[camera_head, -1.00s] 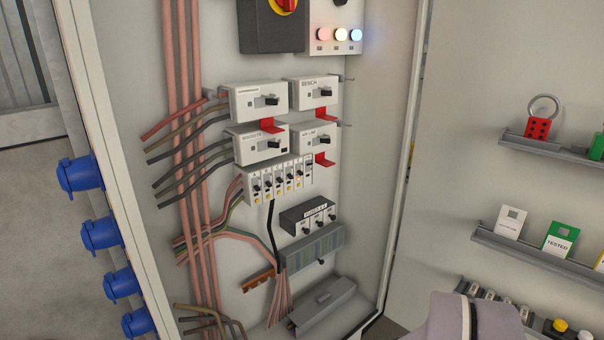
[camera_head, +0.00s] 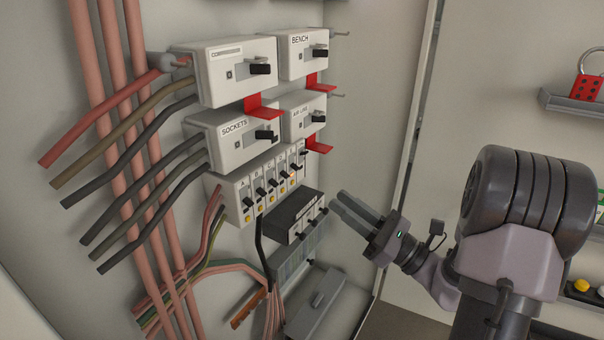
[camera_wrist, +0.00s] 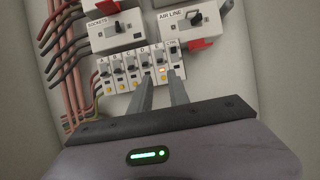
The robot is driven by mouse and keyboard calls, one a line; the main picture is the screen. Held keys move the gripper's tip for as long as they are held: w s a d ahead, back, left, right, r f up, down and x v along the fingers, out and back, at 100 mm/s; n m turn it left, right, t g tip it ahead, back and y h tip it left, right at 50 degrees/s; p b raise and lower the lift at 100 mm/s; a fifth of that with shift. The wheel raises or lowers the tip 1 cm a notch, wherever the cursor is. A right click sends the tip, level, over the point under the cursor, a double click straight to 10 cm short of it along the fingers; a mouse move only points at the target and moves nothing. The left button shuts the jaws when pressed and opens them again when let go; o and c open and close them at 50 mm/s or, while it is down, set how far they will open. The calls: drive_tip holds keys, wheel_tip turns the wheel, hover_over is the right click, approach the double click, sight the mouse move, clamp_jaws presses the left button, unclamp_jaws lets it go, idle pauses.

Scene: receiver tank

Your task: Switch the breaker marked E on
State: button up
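Breaker E (camera_head: 294,161) is in the row of narrow white breakers (camera_head: 233,199) below the SOCKETS and AIR LINE units, between D and the end unit. In the wrist view, breaker E (camera_wrist: 160,60) shows a small dark toggle with a glowing orange lamp under it; the lamps of its neighbours look plain yellow. I cannot tell its toggle position surely. My gripper (camera_head: 343,208) is right of and below the row, apart from it. In the wrist view, my gripper (camera_wrist: 162,80) has two parallel fingers with a gap between them, empty, pointing toward E.
A black module (camera_head: 293,217) and a grey ribbed block (camera_head: 299,252) sit below the row. Cables (camera_head: 140,150) crowd the left. The cabinet's right wall (camera_head: 378,120) is bare.

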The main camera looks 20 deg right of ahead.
sight(294, 166)
drive_tip(key=x, duration=1)
drive_tip(key=shift+w+p, duration=0.15)
drive_tip(key=shift+p, duration=0.2)
drive_tip(key=shift+a+f, duration=0.1)
drive_tip(key=shift+a, duration=0.05)
clamp_jaws()
